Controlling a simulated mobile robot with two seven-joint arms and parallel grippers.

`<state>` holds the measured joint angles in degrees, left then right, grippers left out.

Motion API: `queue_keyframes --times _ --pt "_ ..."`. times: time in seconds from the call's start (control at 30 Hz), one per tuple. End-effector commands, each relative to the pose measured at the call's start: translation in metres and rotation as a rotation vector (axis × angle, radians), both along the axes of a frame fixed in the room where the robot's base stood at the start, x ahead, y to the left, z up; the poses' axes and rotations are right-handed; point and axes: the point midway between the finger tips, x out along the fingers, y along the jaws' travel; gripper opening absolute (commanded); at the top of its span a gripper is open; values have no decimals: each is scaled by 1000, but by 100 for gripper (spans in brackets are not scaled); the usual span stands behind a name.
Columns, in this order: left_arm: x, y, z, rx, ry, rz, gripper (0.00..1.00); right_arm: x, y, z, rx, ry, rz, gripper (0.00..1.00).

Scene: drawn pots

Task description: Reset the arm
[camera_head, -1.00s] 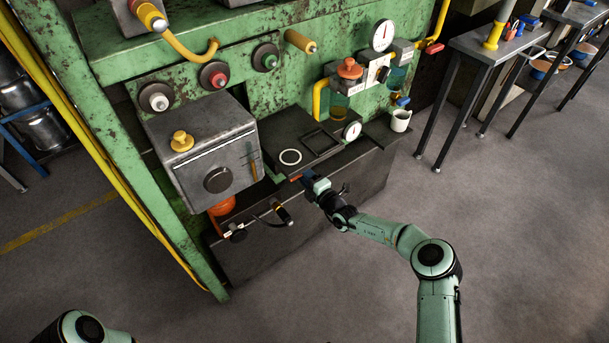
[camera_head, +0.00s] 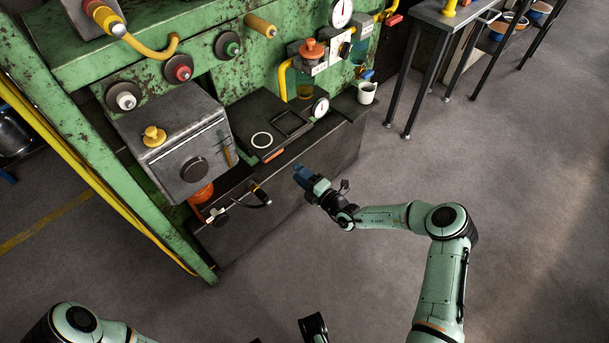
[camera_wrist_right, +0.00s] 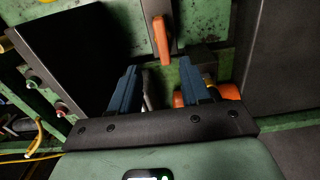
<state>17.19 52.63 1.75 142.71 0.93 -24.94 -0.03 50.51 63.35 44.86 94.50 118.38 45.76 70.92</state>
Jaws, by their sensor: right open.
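My right gripper (camera_head: 302,174) is open and empty in the head view, in front of the green machine's dark ledge and apart from it. In the right wrist view its two blue fingers (camera_wrist_right: 155,88) stand apart with nothing between them. An orange-tipped handle (camera_wrist_right: 161,40) shows beyond the fingertips there. My right arm reaches in from the lower right. My left arm shows only as a link at the lower left; a dark part at the bottom middle of the head view may be its gripper, but I cannot tell.
The green machine (camera_head: 205,88) carries a grey box (camera_head: 178,150), several knobs and a dial gauge (camera_head: 320,107). A white mug (camera_head: 366,93) stands on the ledge's right end. A metal table (camera_head: 440,15) is at upper right. The floor (camera_head: 500,150) on the right is clear.

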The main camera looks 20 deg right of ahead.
Motion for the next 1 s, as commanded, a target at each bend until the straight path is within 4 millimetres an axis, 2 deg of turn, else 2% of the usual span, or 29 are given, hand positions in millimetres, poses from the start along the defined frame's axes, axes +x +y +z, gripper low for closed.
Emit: queue_keyframes --times 0.2,0.77,0.87,0.97,1.0 --pt "0 1 2 0 2 0 64 -15 -5 0 1 0 -1 47" --pt "0 1 2 2 2 0 64 -16 -2 -2 -9 2 11 47" --pt "0 1 2 2 2 0 64 -24 20 -9 -74 7 83 47" --pt "0 1 2 1 2 1 64 -46 64 -26 -225 6 245 47" --pt "0 1 2 1 2 1 64 -60 85 -37 -307 0 333 47"
